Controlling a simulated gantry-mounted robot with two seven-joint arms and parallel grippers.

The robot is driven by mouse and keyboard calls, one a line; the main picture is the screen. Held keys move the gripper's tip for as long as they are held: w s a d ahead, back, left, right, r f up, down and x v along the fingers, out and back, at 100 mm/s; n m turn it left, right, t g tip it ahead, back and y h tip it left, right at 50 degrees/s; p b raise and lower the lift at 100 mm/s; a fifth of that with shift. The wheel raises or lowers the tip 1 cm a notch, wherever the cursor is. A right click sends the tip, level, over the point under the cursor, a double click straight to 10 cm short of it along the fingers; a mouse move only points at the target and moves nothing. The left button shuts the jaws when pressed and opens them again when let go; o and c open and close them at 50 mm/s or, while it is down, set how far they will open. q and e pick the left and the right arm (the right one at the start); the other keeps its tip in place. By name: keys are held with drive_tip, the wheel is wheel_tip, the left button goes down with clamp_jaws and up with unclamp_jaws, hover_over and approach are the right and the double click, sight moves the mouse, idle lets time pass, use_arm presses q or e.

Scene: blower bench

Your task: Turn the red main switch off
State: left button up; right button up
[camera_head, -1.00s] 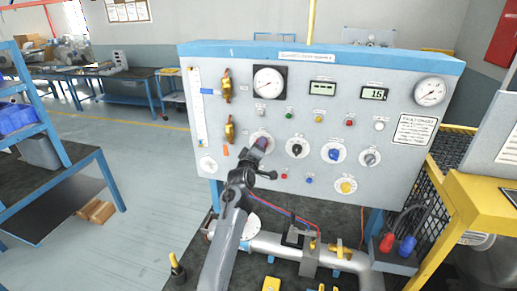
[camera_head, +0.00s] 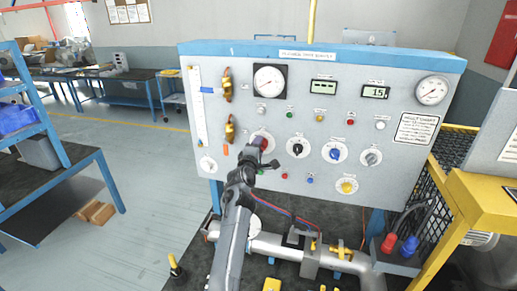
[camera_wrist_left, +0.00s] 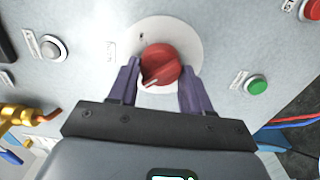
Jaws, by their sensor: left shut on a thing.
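The red main switch (camera_wrist_left: 161,65) is a round red knob with a pale pointer mark, on a white round plate (camera_wrist_left: 184,32) on the grey panel. In the wrist view the pointer mark points to the lower left. My left gripper (camera_wrist_left: 160,84) has one purple finger on each side of the knob and is shut on it. In the head view my left gripper (camera_head: 258,148) reaches up to the panel's lower left and mostly hides the switch. My right gripper is not in view.
A black knob (camera_head: 297,148) and a blue knob (camera_head: 334,153) sit right of the switch. A green button (camera_wrist_left: 257,85) is close on the right in the wrist view. Brass valve fittings (camera_head: 229,130) are on the left. Pipework (camera_head: 270,243) lies below the panel.

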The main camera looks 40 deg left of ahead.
use_arm(q)
drive_tip(key=o, duration=1.1)
drive_tip(key=shift+c, duration=0.2)
drive_tip(key=b+v, duration=0.1)
drive_tip(key=v, duration=0.9)
drive_tip(key=shift+s+d, duration=0.15)
drive_tip(key=shift+s, duration=0.2)
drive_tip(key=shift+f, duration=0.1)
